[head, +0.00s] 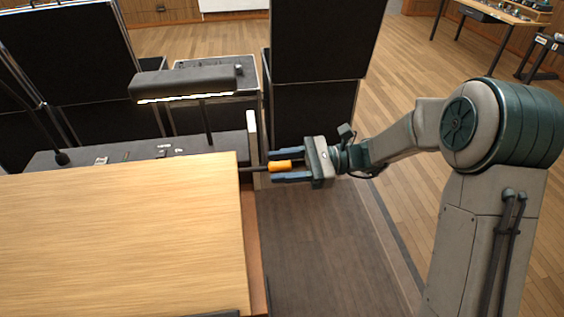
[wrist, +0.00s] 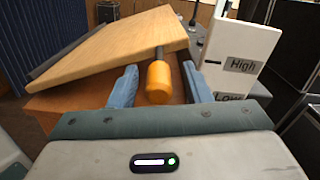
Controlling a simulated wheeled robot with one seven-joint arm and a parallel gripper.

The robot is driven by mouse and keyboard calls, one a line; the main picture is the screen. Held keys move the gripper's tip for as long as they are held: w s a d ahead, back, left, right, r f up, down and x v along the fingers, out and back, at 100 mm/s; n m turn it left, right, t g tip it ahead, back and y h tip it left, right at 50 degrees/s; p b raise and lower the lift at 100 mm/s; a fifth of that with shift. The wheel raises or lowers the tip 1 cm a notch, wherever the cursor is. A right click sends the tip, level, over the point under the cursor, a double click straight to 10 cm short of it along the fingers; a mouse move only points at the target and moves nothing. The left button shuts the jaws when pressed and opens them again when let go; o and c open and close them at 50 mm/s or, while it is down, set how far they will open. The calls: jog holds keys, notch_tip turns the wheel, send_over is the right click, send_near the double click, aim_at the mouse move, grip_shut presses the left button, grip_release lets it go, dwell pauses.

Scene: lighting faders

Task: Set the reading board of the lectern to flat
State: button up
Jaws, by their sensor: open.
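The lectern's wooden reading board (head: 120,235) fills the lower left of the head view. In the wrist view the board (wrist: 115,45) looks tilted above the wooden body. An orange handle (head: 280,166) on a dark rod sticks out from the board's right side; it also shows in the wrist view (wrist: 159,82). A white plate (wrist: 240,50) beside it reads "High" and, lower, "Low"; the rest of its lettering is not visible. My gripper (head: 274,169) is open, its blue fingers on either side of the orange handle. In the wrist view (wrist: 161,86) gaps show between handle and fingers.
A lamp (head: 185,82) and a thin microphone (head: 60,157) stand on the dark shelf behind the board. Black cabinets (head: 325,40) stand behind my gripper. The floor (head: 320,240) right of the lectern is clear up to my arm.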

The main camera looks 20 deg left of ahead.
jog(key=shift+s+a, duration=0.1)
jog(key=shift+a, duration=0.1)
grip_shut()
notch_tip(320, 180, down, 11)
jog(key=w+a+m, duration=0.1)
jog(key=w+m, duration=0.1)
jog(key=m, duration=0.3)
jog(key=shift+f, duration=0.1)
grip_release()
jog(key=shift+w, duration=0.15)
